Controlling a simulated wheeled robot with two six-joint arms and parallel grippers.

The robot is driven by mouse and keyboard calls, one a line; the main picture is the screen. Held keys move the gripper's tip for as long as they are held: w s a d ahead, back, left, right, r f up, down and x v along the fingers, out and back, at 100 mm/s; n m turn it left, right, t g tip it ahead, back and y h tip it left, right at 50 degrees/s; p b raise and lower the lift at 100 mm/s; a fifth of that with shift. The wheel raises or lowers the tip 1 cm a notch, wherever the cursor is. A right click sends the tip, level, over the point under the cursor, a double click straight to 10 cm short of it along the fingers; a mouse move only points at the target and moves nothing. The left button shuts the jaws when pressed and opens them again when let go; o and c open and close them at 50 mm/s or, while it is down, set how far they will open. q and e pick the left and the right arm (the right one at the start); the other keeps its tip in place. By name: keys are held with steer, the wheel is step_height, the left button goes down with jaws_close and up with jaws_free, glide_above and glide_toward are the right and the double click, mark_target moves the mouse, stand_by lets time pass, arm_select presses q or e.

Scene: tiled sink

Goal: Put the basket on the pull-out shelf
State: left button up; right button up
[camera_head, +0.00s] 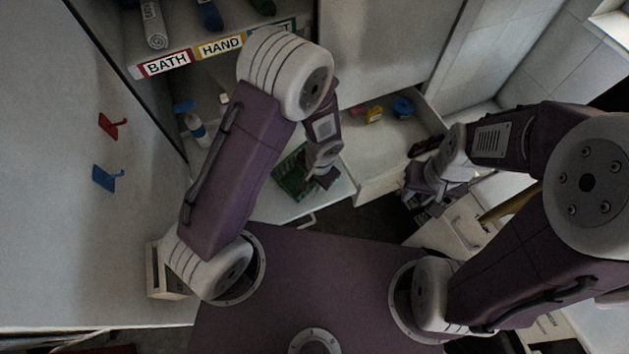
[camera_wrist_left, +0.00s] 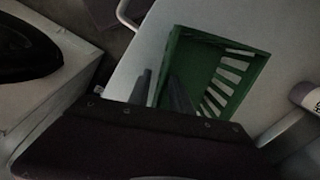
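The green slatted basket (camera_head: 288,174) is on the white pull-out shelf (camera_head: 280,209), partly hidden by my left arm in the head view. In the left wrist view the basket (camera_wrist_left: 238,66) rests on the pale shelf surface (camera_wrist_left: 125,75). My left gripper (camera_head: 325,181) is at the basket's right side in the head view. In the left wrist view its two grey fingers (camera_wrist_left: 160,92) are apart, one outside and one inside the near basket wall. A gap shows between them. My right gripper (camera_head: 425,199) is away to the right, dark, its fingers unclear.
An open drawer (camera_head: 372,150) with a blue round item (camera_head: 402,107) and a yellow item (camera_head: 374,115) stands right of the shelf. A bottle (camera_head: 196,128) stands left of the basket. A labelled towel shelf (camera_head: 200,53) is above. Another drawer unit (camera_head: 460,227) is below my right gripper.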

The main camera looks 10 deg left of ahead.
arm_select(q)
steer(key=shift+r, duration=0.45)
step_height(320, 180, up, 11)
steer(key=d+p, duration=0.1)
steer(key=p, duration=0.1)
steer(key=s+a+r+n, duration=0.1)
steer(key=s+a+n, duration=0.2)
steer(key=a, duration=0.3)
steer(key=s+a+r+n+h+b, duration=0.1)
steer(key=s+a+n, duration=0.2)
steer(key=a, duration=0.3)
steer(key=shift+r+n, duration=0.3)
steer(key=shift+n, duration=0.2)
steer(key=shift+d, duration=0.15)
